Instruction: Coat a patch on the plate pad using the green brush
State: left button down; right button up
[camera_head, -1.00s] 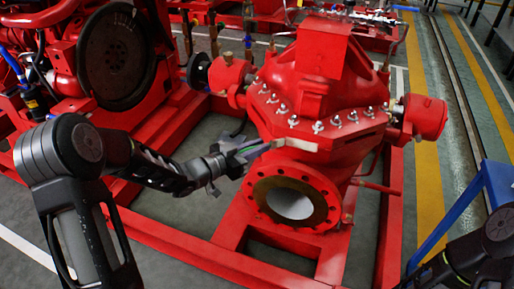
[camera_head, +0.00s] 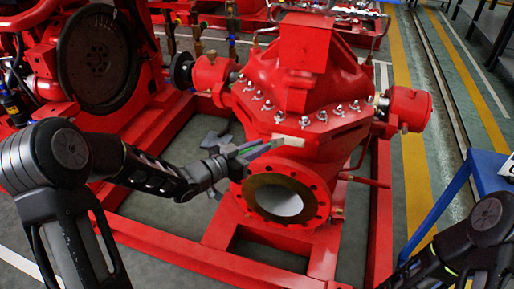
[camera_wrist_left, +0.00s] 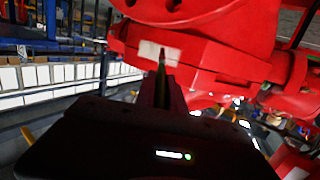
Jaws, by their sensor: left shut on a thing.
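My left gripper (camera_head: 236,157) is shut on the green brush (camera_head: 249,148), whose tip points right toward the red pump casing. The plate pad (camera_head: 291,140) is a pale patch on the casing's flange, just above the round pipe opening. In the left wrist view, the pad (camera_wrist_left: 158,53) is a whitish rectangle on red metal, and the brush (camera_wrist_left: 162,74) is dark and narrow, its tip overlapping the pad's lower part. I cannot tell whether the tip touches it. My right gripper is not visible; only part of that arm shows at lower right.
The red pump (camera_head: 300,85) has several bolts along its flange above the pad. Its open pipe flange (camera_head: 312,203) is just below the brush. A red base frame (camera_head: 220,236) surrounds it. A blue stand (camera_head: 440,215) is at right.

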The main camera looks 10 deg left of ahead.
pick_arm(q)
jog(key=shift+a, duration=0.1)
jog(key=a, duration=0.2)
jog(key=a+p, duration=0.1)
jog(key=a, duration=0.1)
jog(key=shift+w, duration=0.2)
dwell(0.4)
jog(key=s, duration=0.6)
jog(key=shift+p, duration=0.45)
jog(key=shift+s+a, duration=0.15)
jog(key=s, duration=0.2)
jog(key=shift+s, duration=0.35)
jog(key=shift+r, duration=0.1)
